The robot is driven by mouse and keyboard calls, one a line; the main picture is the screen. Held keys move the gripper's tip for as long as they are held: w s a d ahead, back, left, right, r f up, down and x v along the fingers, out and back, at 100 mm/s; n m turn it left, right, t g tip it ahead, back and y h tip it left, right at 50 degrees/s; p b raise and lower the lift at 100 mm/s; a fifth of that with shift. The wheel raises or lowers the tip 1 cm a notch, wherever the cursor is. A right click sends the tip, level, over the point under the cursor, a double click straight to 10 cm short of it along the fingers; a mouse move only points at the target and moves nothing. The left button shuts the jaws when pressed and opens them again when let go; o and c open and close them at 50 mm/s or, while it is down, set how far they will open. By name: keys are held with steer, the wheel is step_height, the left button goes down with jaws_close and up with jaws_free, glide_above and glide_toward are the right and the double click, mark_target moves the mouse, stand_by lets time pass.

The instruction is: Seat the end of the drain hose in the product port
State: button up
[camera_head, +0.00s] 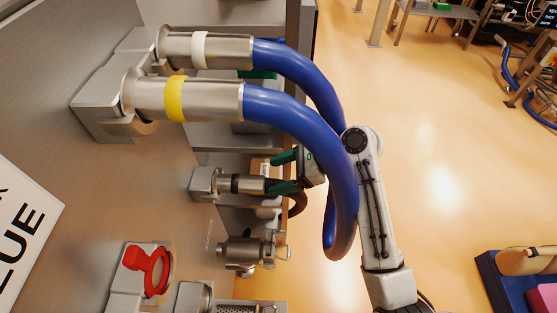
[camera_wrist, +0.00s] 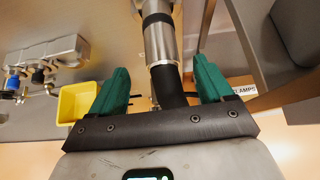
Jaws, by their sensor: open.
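A hose end with a metal sleeve and black band (camera_head: 235,183) sits in a grey wall bracket (camera_head: 203,184), likely the drain hose. Its metal sleeve also shows in the wrist view (camera_wrist: 160,45), with a black hose section (camera_wrist: 168,88) below. My gripper (camera_head: 284,172) is open, one green finger on each side of the hose; the wrist view shows gaps between the fingers and the hose (camera_wrist: 162,78). A metal fitting with a clamp (camera_head: 245,251) is lower in the head view; I cannot tell whether it is the product port.
Two thick blue hoses with yellow-banded (camera_head: 176,99) and white-banded (camera_head: 199,50) metal ends sit in brackets; one blue hose passes in front of my arm. A red ring-shaped part (camera_head: 157,272) is at lower left. A yellow bin (camera_wrist: 75,102) is left of my gripper. Open floor (camera_head: 440,150) lies right.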

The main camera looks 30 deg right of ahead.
mark_target(260, 180)
steer(key=b+x, duration=0.5)
steer(key=b, duration=0.1)
steer(key=shift+f, duration=0.35)
steer(key=shift+w+a, duration=0.25)
steer(key=shift+a, duration=0.05)
steer(key=shift+w+a+p, duration=0.2)
steer(key=shift+a+p, duration=0.1)
steer(key=shift+p, duration=0.1)
steer(key=shift+p+x, duration=0.35)
steer(key=shift+x, duration=1.05)
steer(key=shift+d+f, duration=0.1)
steer(key=shift+f, duration=0.05)
steer(key=c, duration=1.3)
